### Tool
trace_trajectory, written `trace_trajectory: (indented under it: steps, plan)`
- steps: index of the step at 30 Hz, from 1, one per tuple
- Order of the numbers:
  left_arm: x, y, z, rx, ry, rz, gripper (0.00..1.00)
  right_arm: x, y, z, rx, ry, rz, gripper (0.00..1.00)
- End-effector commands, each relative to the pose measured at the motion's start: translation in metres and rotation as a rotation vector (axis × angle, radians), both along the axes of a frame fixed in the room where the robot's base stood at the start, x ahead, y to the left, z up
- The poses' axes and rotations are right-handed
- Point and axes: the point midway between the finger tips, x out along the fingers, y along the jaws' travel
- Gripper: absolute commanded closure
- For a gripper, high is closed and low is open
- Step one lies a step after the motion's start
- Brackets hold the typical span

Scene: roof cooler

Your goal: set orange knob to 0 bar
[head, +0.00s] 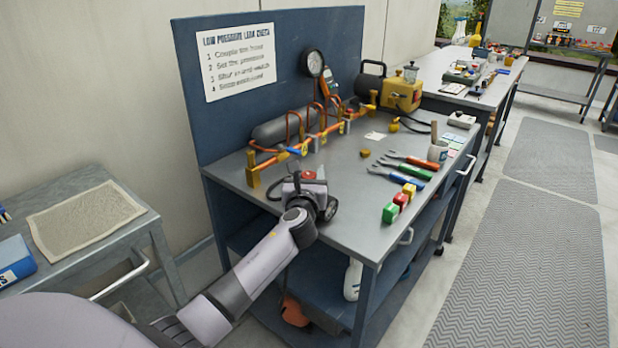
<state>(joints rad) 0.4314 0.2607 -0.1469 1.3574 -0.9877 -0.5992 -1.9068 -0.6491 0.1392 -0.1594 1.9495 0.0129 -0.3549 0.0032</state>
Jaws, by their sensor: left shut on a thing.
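My left arm reaches in from the lower left to the near left corner of the grey workbench (350,205). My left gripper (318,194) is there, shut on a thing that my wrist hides. A small dark unit with a red top (308,175) shows just behind the wrist. I cannot make out an orange knob or its scale. A round pressure gauge (313,63) stands at the back of the bench, its reading too small to tell. An orange pipe manifold (318,135) with several valves runs across the bench. My right gripper is not in view.
Pliers with coloured handles (405,170), green and red blocks (396,207) and a white cup (437,151) lie on the bench's right side. A yellow pump unit (402,93) stands at the back. A blue board with a sign (238,62) rises behind. A side table (85,220) stands left.

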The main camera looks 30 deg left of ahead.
Motion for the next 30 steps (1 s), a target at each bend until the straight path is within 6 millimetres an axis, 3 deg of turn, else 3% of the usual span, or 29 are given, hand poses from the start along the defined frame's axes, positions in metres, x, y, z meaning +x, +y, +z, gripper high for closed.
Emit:
trace_trajectory:
  steps: [9,20,21,23,30]
  plan:
    - [-0.0001,-0.0004,-0.0017,0.000,0.001,0.190,0.84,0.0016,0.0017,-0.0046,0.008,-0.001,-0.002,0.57]
    - [-0.0008,-0.0003,-0.0011,0.000,0.001,0.210,0.84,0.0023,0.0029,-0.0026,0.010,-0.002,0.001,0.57]
    - [-0.0008,-0.0002,-0.0011,0.000,0.001,0.209,0.51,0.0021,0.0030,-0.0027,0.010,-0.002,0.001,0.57]
    - [-0.0008,-0.0002,-0.0011,-0.001,0.000,0.209,0.34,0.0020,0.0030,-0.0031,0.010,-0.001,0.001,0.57]
    - [-0.0006,-0.0002,-0.0004,-0.001,-0.001,0.208,0.34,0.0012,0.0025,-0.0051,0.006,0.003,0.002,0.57]
